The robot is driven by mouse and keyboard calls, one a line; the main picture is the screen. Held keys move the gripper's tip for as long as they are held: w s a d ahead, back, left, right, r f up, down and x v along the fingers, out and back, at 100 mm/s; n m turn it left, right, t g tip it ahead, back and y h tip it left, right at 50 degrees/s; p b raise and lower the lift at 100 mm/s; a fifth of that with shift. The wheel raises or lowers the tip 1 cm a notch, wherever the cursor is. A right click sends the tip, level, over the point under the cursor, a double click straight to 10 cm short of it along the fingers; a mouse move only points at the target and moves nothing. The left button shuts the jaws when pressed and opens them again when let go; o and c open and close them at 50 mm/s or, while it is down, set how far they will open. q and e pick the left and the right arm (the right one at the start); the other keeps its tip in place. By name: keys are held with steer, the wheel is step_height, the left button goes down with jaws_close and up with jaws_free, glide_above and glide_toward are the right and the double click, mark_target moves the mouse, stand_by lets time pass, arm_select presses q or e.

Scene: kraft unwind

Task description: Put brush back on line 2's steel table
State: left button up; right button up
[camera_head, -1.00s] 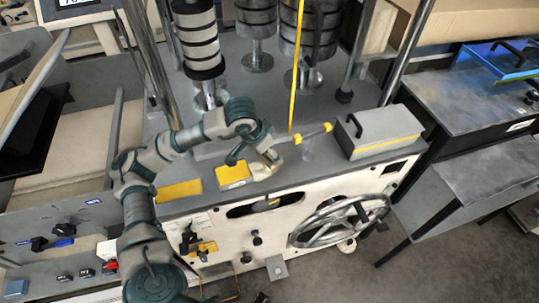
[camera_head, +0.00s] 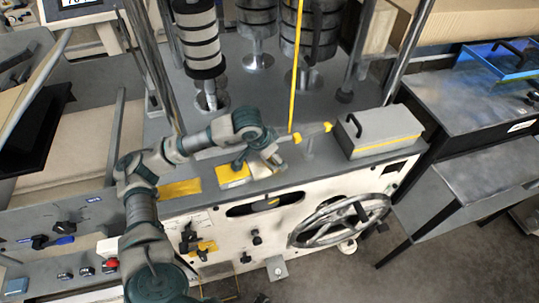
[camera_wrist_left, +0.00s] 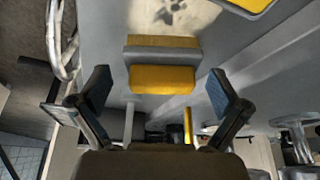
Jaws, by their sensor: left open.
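My left gripper (camera_head: 256,168) hangs over the front of the grey machine top, beside and partly over a yellow and grey block (camera_head: 233,176). In the left wrist view my left gripper (camera_wrist_left: 158,100) is open, with its fingers apart on either side of the yellow block (camera_wrist_left: 162,79); I see no grip on it. This block may be the brush, but I cannot tell for sure. A thin yellow and grey tool (camera_head: 315,132) lies behind the gripper to the right. A dark steel table (camera_head: 465,95) stands at the far right; I see no line label. My right gripper is not in view.
A grey box with a yellow stripe and a handle (camera_head: 380,132) sits at the machine's right end. A flat yellow pad (camera_head: 180,188) lies left of the block. Rollers (camera_head: 198,40) and a yellow upright (camera_head: 296,70) stand behind. A handwheel (camera_head: 340,218) projects from the front.

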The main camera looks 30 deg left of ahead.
arm_select(q)
steer(key=shift+d+r, duration=0.25)
steer(key=shift+d, duration=0.25)
steer(key=p+v, duration=0.1)
steer(key=v, duration=1)
steer(key=shift+s+r, duration=0.2)
steer(key=shift+r, duration=0.15)
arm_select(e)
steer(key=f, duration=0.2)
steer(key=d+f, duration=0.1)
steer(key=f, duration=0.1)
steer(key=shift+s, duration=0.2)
arm_select(q)
steer(key=shift+a, duration=0.2)
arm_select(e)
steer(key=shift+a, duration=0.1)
